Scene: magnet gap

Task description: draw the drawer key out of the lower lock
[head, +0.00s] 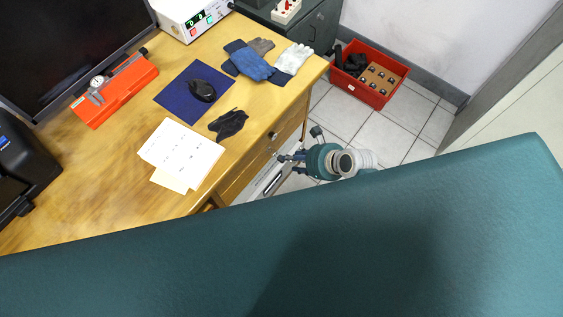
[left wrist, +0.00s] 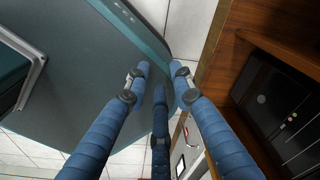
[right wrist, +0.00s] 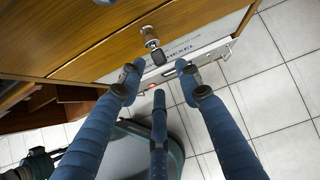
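The lower lock (right wrist: 149,34) is a small metal cylinder on the wooden drawer front in the right wrist view. The drawer key (right wrist: 157,57), with a dark head, hangs from it toward my fingers. My right gripper (right wrist: 158,72) is open. Its fingertips lie either side of and just below the key head in the picture; I cannot tell whether any touches it. In the head view this gripper (head: 285,158) is beside the desk's drawer side, and the key is not discernible there. My left gripper (left wrist: 160,75) is open and empty in its wrist view, away from the lock.
The wooden desk (head: 110,160) holds gloves, a mouse on a blue mat (head: 172,98) and papers. A red crate (head: 345,85) stands on the tiled floor. A white lettered panel (right wrist: 195,45) runs below the drawer. Open tiles (right wrist: 285,90) lie to the right.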

